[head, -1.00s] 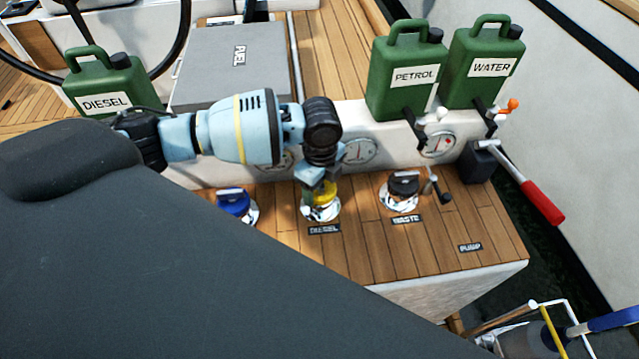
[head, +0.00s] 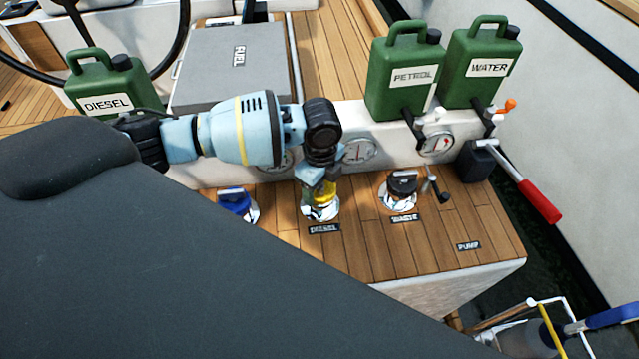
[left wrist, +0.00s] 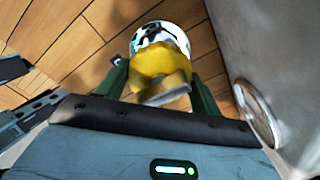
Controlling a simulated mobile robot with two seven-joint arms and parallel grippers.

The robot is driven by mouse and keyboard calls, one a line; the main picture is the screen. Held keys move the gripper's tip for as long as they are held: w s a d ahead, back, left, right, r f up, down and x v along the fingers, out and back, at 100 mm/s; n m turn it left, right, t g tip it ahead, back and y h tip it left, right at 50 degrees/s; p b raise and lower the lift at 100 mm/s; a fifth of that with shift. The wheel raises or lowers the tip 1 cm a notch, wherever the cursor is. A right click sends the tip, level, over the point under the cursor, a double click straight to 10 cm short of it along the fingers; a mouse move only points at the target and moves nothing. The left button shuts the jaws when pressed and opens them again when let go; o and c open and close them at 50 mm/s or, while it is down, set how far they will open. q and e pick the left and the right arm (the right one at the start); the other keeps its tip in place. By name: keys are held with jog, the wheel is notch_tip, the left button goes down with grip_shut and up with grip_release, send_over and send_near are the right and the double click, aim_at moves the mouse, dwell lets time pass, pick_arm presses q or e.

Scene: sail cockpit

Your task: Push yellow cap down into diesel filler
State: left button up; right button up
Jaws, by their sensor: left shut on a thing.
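The yellow cap (head: 322,191) is at the chrome diesel filler (head: 321,211), behind the DIESEL label (head: 324,229) on the wooden bench. My left gripper (head: 318,184) points down over the filler and is shut on the cap. In the left wrist view the cap (left wrist: 160,72) sits between the two green fingers, with the chrome filler (left wrist: 160,36) directly beyond it. The fingers partly cover the cap in the head view. I cannot tell whether the cap is fully seated. My right gripper is not in view.
A blue cap (head: 234,201) stands left of the filler and a black cap (head: 402,185) on the WASTE filler stands right. A gauge panel (head: 385,128) rises close behind, with green cans, including PETROL (head: 402,75), above it. A red-handled lever (head: 538,200) is at the right.

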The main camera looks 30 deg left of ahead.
pick_arm(q)
jog(key=shift+f, duration=0.55)
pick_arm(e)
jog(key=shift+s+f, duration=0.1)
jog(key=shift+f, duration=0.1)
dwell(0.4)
pick_arm(q)
jog(key=o, duration=0.8)
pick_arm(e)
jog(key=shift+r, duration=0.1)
pick_arm(q)
jog(key=shift+r+p, duration=1.85)
jog(key=shift+r, duration=3.65)
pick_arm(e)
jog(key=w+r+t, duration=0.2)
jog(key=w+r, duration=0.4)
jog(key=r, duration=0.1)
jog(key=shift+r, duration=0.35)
